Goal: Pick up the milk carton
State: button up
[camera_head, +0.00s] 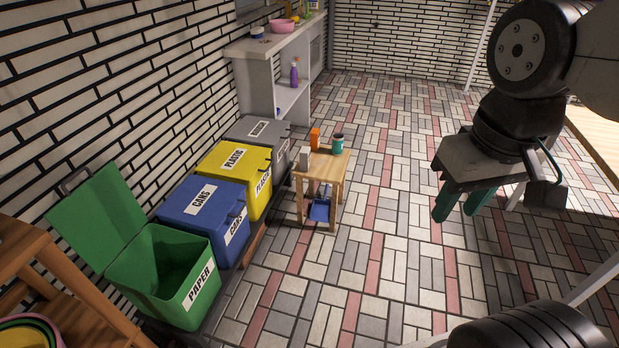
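A small grey-white carton (304,158) stands upright at the left front corner of a low wooden table (326,172). It looks like the milk carton, but it is too small to read any label. My gripper (462,206) hangs at the right, well apart from the table and nearer to the camera. Its two green fingers point down with a gap between them, and nothing shows in it.
An orange box (315,138) and a green can (338,144) stand behind the carton. A blue item (320,211) sits beneath the tabletop. Green (178,275), blue (205,220), yellow (235,177) and grey (262,137) bins line the left wall. The green bin is open. Tiled floor is clear right of the table.

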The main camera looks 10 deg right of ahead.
aim_at(304, 151)
jog(key=z, duration=1.1)
jog(key=i, duration=2.05)
jog(key=u, duration=1.25)
jog(key=i, duration=0.65)
jog(key=u, duration=0.7)
